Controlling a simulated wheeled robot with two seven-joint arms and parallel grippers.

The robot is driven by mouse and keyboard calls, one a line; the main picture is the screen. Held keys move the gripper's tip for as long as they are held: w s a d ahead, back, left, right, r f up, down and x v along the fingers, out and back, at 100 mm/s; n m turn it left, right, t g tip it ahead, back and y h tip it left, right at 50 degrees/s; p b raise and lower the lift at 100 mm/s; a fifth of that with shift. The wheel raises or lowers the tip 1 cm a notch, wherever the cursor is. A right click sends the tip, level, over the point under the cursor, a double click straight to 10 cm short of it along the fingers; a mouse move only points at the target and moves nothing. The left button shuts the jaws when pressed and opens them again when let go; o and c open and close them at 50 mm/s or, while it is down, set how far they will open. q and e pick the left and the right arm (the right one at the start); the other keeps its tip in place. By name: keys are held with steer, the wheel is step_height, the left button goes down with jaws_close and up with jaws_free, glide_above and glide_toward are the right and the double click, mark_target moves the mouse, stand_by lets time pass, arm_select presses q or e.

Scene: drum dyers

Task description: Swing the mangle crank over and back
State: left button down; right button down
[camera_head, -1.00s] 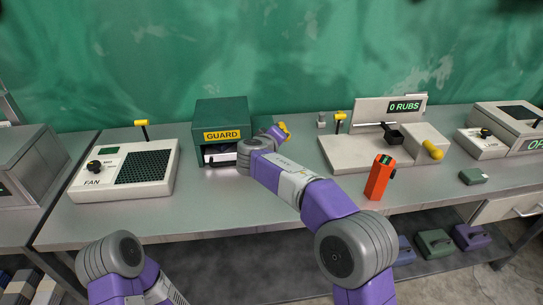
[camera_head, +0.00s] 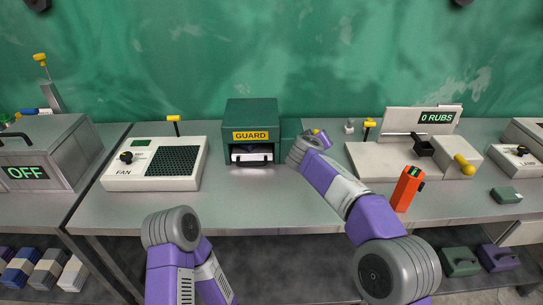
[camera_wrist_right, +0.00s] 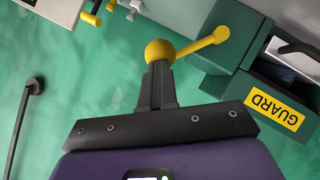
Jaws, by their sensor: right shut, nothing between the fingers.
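The mangle is a dark green box (camera_head: 251,115) with a yellow GUARD label, at the middle back of the bench in the head view. A white piece with a dark handle (camera_head: 251,157) shows in its front opening. Its yellow crank (camera_wrist_right: 205,45) runs from the green housing to a round knob (camera_wrist_right: 160,52) in the right wrist view. My right gripper (camera_wrist_right: 158,72) is shut and empty, its fingertips at the knob. Whether they touch it is unclear. In the head view my right wrist hides most of the crank and the fingers. My left gripper is out of view.
A fan unit (camera_head: 155,165) stands left of the mangle. A rub tester (camera_head: 400,160) and an orange handheld device (camera_head: 407,189) are to the right. A grey box reading OFF (camera_head: 47,160) is at far left. The front middle of the bench is clear.

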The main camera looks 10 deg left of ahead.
steer(key=w+a+r+p+v, duration=0.1)
steer(key=a+v, duration=0.1)
steer(key=v, duration=2.1)
steer(key=shift+a, duration=0.2)
steer(key=shift+w+r, duration=0.1)
